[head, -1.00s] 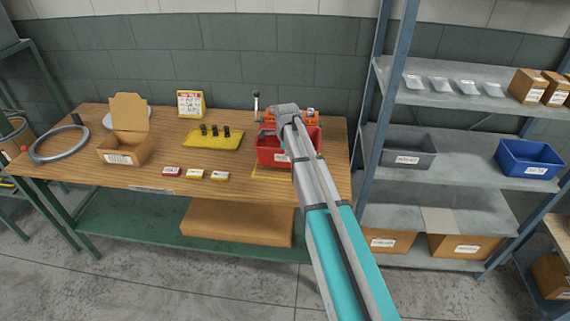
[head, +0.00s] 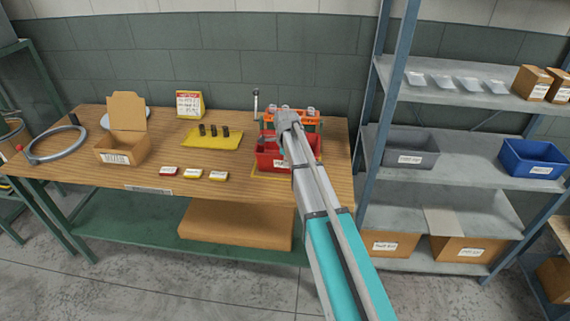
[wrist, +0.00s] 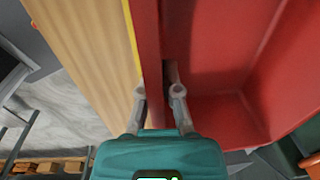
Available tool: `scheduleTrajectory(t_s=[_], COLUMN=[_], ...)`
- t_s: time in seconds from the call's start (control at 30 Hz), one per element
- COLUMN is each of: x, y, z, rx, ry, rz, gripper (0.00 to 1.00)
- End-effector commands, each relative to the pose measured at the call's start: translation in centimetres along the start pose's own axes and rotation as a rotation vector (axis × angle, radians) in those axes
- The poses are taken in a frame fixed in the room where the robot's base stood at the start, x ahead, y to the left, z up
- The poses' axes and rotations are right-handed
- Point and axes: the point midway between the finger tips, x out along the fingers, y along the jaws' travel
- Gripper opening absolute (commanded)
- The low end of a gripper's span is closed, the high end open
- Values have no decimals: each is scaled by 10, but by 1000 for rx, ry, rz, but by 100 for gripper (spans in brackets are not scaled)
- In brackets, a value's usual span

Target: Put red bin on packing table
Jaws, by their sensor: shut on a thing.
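The red bin (head: 271,162) is at the right end of the wooden packing table (head: 165,180), over a yellow-outlined patch. Its white label faces the front. In the wrist view, the fingers of my gripper (wrist: 161,92) straddle one wall of the red bin (wrist: 215,60) and are shut on it. The inside of the bin that shows there looks empty. In the head view my arm covers the bin's right part and hides the fingers. The bin looks upright and on or just above the tabletop; I cannot tell whether it touches.
An orange rack (head: 300,119) stands close behind the bin. A yellow mat (head: 212,143) with dark parts, small label boxes (head: 193,174) and an open cardboard box (head: 122,146) lie to the left. The metal shelf with a grey bin (head: 409,151) and a blue bin (head: 531,158) is at right.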

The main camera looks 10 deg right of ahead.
Motion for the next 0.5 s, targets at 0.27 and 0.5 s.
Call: scheduleTrajectory(t_s=[0.27,0.5], x=[2,2], y=[0,0], z=[0,0], rx=[0,0], ry=[0,0], rz=[0,0], gripper=[0,37])
